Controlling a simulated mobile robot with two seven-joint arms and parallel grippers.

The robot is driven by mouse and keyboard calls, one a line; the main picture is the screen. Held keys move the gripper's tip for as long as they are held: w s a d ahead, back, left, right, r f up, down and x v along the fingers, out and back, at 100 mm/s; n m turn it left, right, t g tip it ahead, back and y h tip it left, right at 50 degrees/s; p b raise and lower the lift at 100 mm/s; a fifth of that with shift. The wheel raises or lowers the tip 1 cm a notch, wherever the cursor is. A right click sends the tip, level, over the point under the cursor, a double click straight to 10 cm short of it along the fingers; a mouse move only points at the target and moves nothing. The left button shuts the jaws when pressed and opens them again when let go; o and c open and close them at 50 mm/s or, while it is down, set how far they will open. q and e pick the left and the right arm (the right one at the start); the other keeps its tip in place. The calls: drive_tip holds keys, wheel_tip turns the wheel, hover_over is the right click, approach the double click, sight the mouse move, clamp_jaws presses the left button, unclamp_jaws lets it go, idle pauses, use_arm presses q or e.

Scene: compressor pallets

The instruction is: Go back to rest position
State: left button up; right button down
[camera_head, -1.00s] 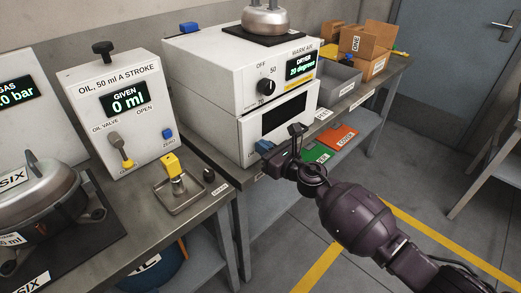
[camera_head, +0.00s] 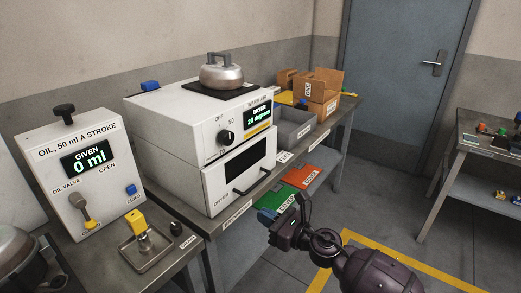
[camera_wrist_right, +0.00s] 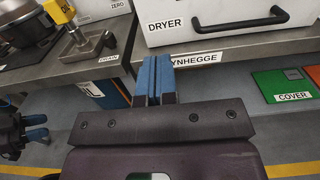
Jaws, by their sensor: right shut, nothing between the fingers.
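My right gripper (camera_head: 268,215) is in front of the bench edge, below the dryer (camera_head: 205,130), in the head view. In the right wrist view its blue fingers (camera_wrist_right: 157,78) are together with nothing between them. My left gripper does not show in the head view.
The oil dispenser (camera_head: 75,175) and a drain tray (camera_head: 148,252) stand left of the dryer. Grey bins and cardboard boxes (camera_head: 318,90) stand beyond. Green and orange panels lie below the bench. A second table (camera_head: 490,150) is at right.

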wheel_tip(320, 180, up, 5)
drive_tip(key=w+d+m+t+h, duration=0.2)
drive_tip(key=d+m+t, duration=0.15)
drive_tip(key=m, duration=1.15)
drive_tip(key=s+d+f+m+t+h, duration=0.4)
drive_tip(key=d+m, duration=0.3)
drive_tip(key=m, duration=0.9)
drive_tip(key=s+d+f+m+g+h, duration=0.2)
drive_tip(key=s+d+f+m, duration=0.3)
drive_tip(key=s, duration=0.4)
drive_tip(key=s+d+f+m+g+h, duration=0.2)
drive_tip(key=s+d+f+m+h, duration=0.2)
drive_tip(key=s+f, duration=0.4)
drive_tip(key=s+d+f+m+g+h, duration=0.2)
drive_tip(key=s+d+f+m, duration=0.3)
drive_tip(key=s, duration=0.6)
wheel_tip(320, 180, down, 2)
drive_tip(key=shift+s+d+f+m+g+h, duration=0.1)
drive_tip(key=shift+s+d+m+g+h, duration=0.3)
drive_tip(key=shift+d, duration=0.7)
drive_tip(key=shift+w, duration=0.15)
